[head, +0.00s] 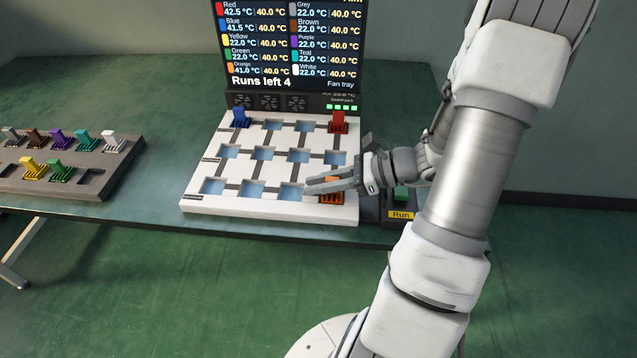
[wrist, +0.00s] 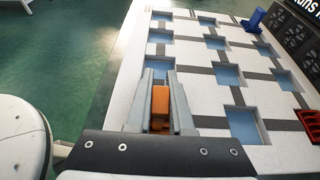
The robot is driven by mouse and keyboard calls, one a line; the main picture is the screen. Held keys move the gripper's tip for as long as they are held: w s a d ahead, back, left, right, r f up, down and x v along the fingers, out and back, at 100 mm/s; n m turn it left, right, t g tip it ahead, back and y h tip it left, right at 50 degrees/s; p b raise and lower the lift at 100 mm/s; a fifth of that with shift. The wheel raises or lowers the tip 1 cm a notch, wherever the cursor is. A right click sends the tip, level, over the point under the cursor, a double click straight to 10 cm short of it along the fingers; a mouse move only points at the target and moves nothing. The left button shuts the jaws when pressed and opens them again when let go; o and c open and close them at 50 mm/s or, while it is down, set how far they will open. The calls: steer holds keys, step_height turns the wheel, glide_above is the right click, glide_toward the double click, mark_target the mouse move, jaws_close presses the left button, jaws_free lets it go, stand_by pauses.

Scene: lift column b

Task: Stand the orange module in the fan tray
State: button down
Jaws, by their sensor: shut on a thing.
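The orange module (head: 331,198) is at the front right corner of the white fan tray (head: 278,210). It looks upright there, but I cannot tell whether its base is fully down in a pocket. My gripper (head: 328,184) reaches in from the right and is shut on the module's upper part. In the wrist view the orange module (wrist: 160,103) shows between the two fingers of my gripper (wrist: 160,80). A blue module (head: 240,118) stands at the tray's back left and a red module (head: 338,123) at its back right. Several blue-floored pockets between are empty.
A grey rack (head: 122,165) at the left holds several coloured modules. A screen (head: 292,45) behind the tray reads "Runs left 4". Dark fans (head: 270,102) line the tray's back. A green button by the Run label (head: 401,214) sits right of the tray.

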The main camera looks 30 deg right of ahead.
steer(key=c, duration=0.8)
jaws_free()
steer(key=shift+d+r, duration=0.15)
steer(key=shift+r, duration=0.1)
steer(key=p+v, duration=0.3)
steer(key=v, duration=0.8)
steer(key=shift+s+d+p, duration=0.2)
steer(key=shift+s+p, duration=0.15)
